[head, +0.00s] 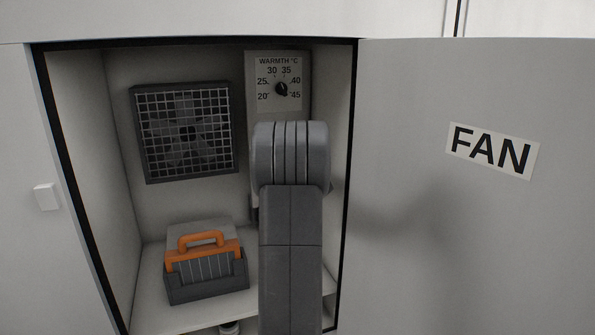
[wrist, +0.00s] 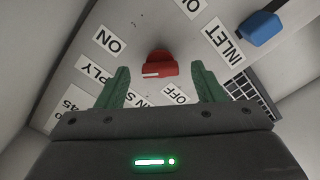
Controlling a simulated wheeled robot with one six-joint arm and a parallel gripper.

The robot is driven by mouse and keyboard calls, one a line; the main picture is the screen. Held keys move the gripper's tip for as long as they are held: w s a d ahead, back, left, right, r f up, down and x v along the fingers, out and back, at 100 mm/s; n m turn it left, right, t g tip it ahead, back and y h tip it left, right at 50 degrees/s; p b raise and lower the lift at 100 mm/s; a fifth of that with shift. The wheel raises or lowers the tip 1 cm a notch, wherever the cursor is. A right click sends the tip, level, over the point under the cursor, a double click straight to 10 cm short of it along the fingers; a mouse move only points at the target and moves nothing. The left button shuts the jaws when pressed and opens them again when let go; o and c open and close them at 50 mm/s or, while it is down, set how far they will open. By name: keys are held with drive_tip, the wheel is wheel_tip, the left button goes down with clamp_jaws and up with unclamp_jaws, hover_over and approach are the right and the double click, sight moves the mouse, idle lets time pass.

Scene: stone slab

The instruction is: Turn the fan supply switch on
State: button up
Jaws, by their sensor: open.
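The fan supply switch is a red knob (wrist: 158,62) with a white mark, on a pale panel in the wrist view. An ON label (wrist: 109,40) lies to its upper left and an OFF label (wrist: 179,94) to its lower right. I cannot tell which label the mark points at. My gripper (wrist: 160,81) is open, its two green fingers apart on either side of the knob's line in the picture. Whether they touch the knob is unclear. A supply label (wrist: 94,70) is partly hidden by a finger. In the head view my arm hides the gripper and the knob.
A blue part (wrist: 260,28) sits by an INLET label (wrist: 223,39). The open cabinet holds a grilled fan (head: 187,132), a warmth dial (head: 281,89) and a grey box with an orange handle (head: 206,275). The cabinet door (head: 420,120), labelled FAN, is at right.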

drive_tip(key=b+v, duration=0.1)
drive_tip(key=v, duration=0.9)
drive_tip(key=shift+b, duration=0.3)
drive_tip(key=p+x, duration=0.3)
drive_tip(key=x, duration=1)
drive_tip(key=shift+w+a, duration=0.15)
drive_tip(key=shift+w, duration=0.2)
